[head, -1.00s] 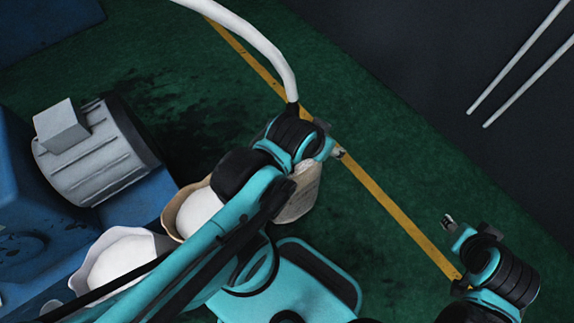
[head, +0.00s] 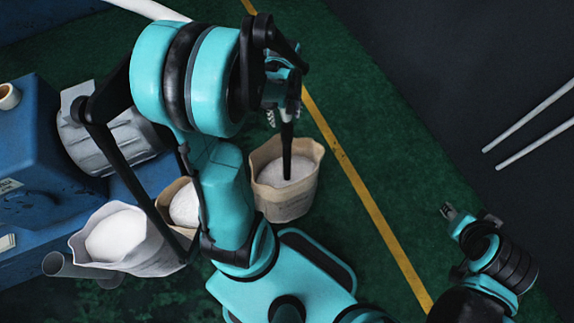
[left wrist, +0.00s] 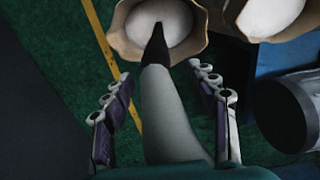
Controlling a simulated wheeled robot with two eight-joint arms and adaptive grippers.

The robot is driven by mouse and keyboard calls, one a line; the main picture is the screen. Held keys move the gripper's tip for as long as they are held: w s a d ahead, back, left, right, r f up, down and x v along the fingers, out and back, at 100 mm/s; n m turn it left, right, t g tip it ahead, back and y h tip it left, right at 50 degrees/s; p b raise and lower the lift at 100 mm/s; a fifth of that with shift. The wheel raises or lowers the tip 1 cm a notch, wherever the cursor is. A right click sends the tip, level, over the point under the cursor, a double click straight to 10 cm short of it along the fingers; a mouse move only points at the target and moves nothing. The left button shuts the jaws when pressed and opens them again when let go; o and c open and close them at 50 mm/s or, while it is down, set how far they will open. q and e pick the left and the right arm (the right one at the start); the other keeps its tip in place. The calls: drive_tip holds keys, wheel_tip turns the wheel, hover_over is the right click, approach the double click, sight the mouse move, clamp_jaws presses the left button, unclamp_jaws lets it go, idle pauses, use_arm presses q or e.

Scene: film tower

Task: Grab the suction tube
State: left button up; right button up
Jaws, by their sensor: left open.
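The suction tube is a white hose (head: 145,9) with a black nozzle (head: 287,150). In the head view the nozzle points down into an open bag of white powder (head: 292,205). My left gripper (head: 284,108) is at the nozzle's upper part, mostly hidden by my arm. In the left wrist view the white hose (left wrist: 165,115) runs between the spread fingers of my left gripper (left wrist: 160,78), with a gap visible on each side. The nozzle (left wrist: 156,45) lies beyond the fingertips over the powder. My right gripper (head: 448,211) is empty at the lower right.
More powder bags (head: 128,250) stand at the lower left. A blue machine (head: 45,155) with a grey motor (head: 110,135) is at the left.

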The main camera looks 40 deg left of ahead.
sight(287, 129)
use_arm(q)
wheel_tip(287, 129, down, 3)
drive_tip(key=shift+r+b, duration=0.1)
drive_tip(key=shift+b, duration=0.5)
drive_tip(key=f+b, duration=0.1)
drive_tip(key=f, duration=0.2)
drive_tip(key=f+b, duration=0.1)
drive_tip(key=f, duration=0.1)
drive_tip(key=shift+w+d+b, duration=0.2)
drive_tip(key=shift+d+b, duration=0.05)
drive_tip(key=shift+b, duration=0.05)
drive_tip(key=shift+c, duration=1.1)
clamp_jaws()
